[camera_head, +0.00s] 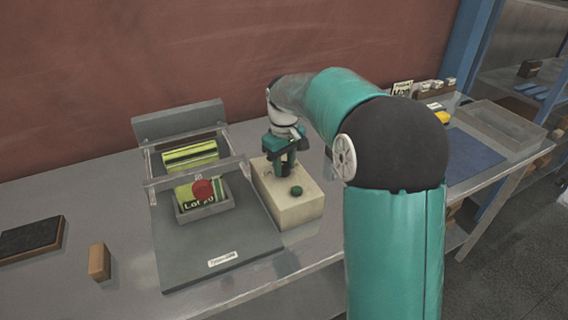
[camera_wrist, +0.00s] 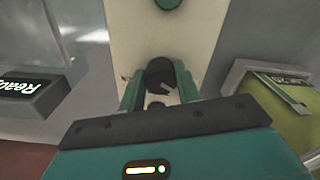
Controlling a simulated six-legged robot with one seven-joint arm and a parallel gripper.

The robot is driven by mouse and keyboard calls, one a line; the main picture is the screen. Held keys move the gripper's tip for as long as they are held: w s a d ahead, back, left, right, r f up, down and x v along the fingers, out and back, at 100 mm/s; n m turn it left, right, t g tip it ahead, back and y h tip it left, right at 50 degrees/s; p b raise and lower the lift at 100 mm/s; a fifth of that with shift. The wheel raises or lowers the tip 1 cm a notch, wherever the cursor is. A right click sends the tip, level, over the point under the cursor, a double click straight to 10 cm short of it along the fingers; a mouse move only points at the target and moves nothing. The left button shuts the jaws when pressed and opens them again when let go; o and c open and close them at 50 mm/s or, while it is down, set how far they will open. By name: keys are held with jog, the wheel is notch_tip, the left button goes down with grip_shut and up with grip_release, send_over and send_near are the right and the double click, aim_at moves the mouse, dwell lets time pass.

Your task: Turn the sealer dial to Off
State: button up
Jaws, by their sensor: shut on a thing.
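The sealer is a beige box (camera_head: 298,212) on the bench, with a round green button (camera_head: 296,191) on its top. Its top face (camera_wrist: 130,30) fills the upper middle of the wrist view, with the green button (camera_wrist: 168,3) at the top edge. My gripper (camera_head: 285,163) points down at the far part of the box. In the wrist view my gripper (camera_wrist: 158,82) has its two green fingers closed on both sides of the black dial (camera_wrist: 160,70). The dial's markings cannot be read, and in the head view my gripper hides the dial.
Left of the box, a clear-walled frame stands over a grey tray (camera_head: 207,211) with a green-labelled pouch and a red round thing. A brown block (camera_head: 99,262) and a dark pad (camera_head: 32,238) lie further left. A blue mat (camera_head: 470,158) and a grey bin (camera_head: 500,122) are right.

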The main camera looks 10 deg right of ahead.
aim_at(284, 165)
dwell(0.5)
jog(key=o, duration=1)
notch_tip(284, 165, up, 14)
jog(key=shift+f, duration=0.1)
jog(key=shift+s, duration=0.1)
jog(key=s+r+m+t, duration=0.2)
jog(key=s+m+t, duration=0.1)
jog(key=s, duration=1.3)
jog(key=s+f+m+t, duration=0.1)
jog(key=s+f, duration=0.1)
jog(key=s, duration=0.2)
jog(key=s+f+m, duration=0.1)
jog(key=s+f, duration=0.2)
jog(key=s, duration=0.2)
jog(key=s+f+t, duration=0.1)
jog(key=s+f, duration=0.2)
jog(key=s, duration=0.1)
jog(key=shift+s+a+m+t, duration=0.15)
jog(key=shift+s+m+t, duration=0.15)
jog(key=shift+s+m, duration=0.1)
